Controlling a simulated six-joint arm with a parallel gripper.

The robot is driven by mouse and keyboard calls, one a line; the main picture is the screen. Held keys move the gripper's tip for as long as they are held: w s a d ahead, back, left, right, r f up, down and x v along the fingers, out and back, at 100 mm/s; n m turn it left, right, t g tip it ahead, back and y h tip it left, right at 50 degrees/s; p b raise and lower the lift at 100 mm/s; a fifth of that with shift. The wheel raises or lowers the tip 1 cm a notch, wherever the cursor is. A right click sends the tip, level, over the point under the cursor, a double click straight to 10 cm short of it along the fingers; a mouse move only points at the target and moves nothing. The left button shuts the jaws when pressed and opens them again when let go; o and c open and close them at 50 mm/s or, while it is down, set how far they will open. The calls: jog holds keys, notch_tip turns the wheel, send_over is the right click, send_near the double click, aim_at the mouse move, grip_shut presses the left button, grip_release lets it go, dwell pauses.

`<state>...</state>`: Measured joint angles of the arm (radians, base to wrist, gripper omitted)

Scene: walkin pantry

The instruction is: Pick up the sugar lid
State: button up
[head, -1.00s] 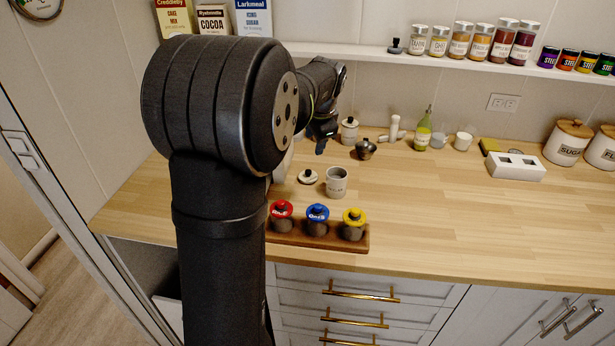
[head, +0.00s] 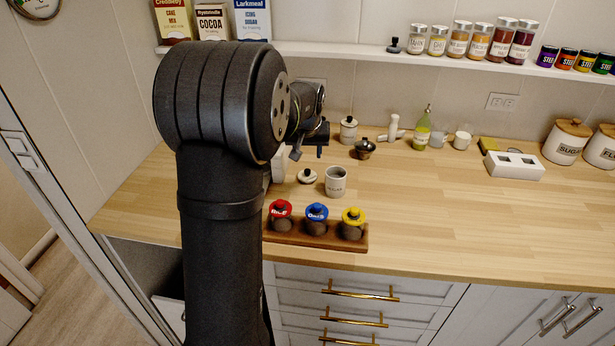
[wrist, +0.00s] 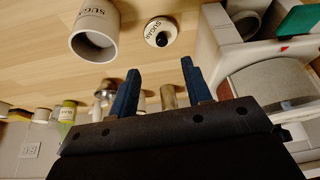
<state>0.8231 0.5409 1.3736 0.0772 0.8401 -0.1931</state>
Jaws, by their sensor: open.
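The sugar lid (head: 307,176) is a small cream disc with a dark knob, lying on the wooden counter just left of the sugar pot (head: 336,181). In the wrist view the lid (wrist: 160,32) shows its SUGAR lettering, with the open-topped pot (wrist: 96,30) to its left. My gripper (wrist: 160,69) is open and empty. Its two blue fingers are apart, and the lid shows beyond their tips, not between them. In the head view my gripper is behind and above the lid, partly hidden by my arm.
A wooden rack (head: 300,235) with red-, blue- and yellow-lidded jars stands in front. Behind are a white lidded jar (head: 348,130), a metal pot (head: 365,149) and a green bottle (head: 422,131). A white appliance (wrist: 232,58) is close on the right in the wrist view. The counter's right-front is clear.

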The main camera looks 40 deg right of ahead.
send_over(307, 170)
jog(key=s+a, duration=0.2)
jog(key=s, duration=0.1)
jog(key=f, duration=0.5)
jog(key=shift+w+d, duration=0.2)
jog(key=shift+w+x, duration=0.15)
jog(key=shift+x, duration=1.15)
jog(key=shift+w+x, duration=0.15)
jog(key=shift+x, duration=1.2)
jog(key=shift+r, duration=0.1)
grip_shut()
